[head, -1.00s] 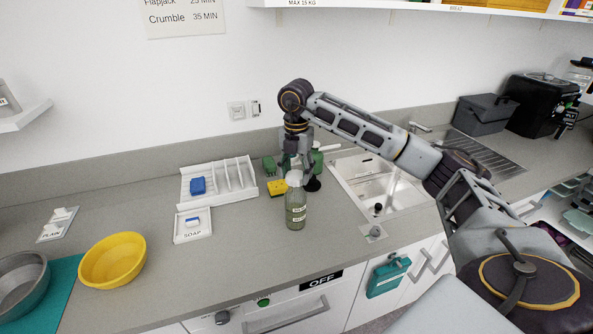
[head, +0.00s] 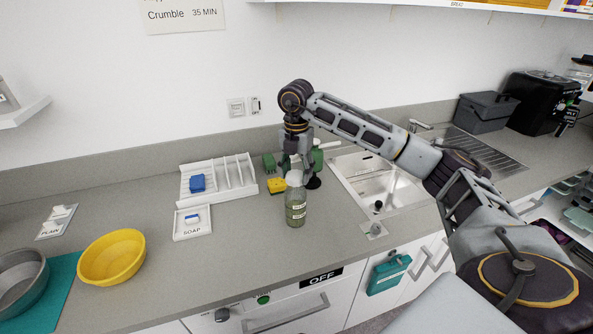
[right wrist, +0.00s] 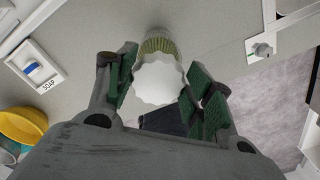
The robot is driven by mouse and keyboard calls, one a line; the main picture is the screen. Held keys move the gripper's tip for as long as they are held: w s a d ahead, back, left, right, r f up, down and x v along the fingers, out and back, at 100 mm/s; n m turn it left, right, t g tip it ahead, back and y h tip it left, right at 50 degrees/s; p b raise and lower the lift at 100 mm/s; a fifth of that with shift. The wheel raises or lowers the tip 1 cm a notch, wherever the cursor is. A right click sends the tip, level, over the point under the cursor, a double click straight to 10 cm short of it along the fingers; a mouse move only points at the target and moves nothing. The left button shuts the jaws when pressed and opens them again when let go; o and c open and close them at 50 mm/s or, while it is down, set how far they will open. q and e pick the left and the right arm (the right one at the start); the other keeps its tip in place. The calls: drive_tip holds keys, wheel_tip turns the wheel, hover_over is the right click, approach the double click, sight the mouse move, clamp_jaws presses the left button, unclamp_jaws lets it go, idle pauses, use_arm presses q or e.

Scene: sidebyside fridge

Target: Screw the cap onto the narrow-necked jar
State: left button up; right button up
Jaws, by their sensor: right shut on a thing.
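The narrow-necked jar (head: 296,210), clear with greenish contents and a white label, stands upright on the grey counter. The white cap (head: 295,178) is at the jar's top; I cannot tell how far it is seated. In the right wrist view the cap (right wrist: 158,82) shows a scalloped edge, with the jar (right wrist: 157,42) partly hidden behind it. My right gripper (head: 296,166) reaches down from above and is shut on the cap, its green-padded fingers (right wrist: 163,88) on either side. My left gripper is not in view.
A yellow sponge (head: 277,186) and green items lie just behind the jar. The sink (head: 365,175) is to its right. A white rack (head: 220,188), a soap tray (head: 192,234) and a yellow bowl (head: 112,257) are to the left. Counter is clear between jar and soap tray.

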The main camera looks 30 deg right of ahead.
drive_tip(key=shift+f, duration=0.25)
drive_tip(key=o, duration=0.8)
drive_tip(key=shift+o, duration=0.2)
drive_tip(key=shift+r, duration=0.1)
wheel_tip(320, 180, up, 12)
idle(0.8)
idle(0.3)
drive_tip(key=shift+s, duration=0.1)
idle(0.4)
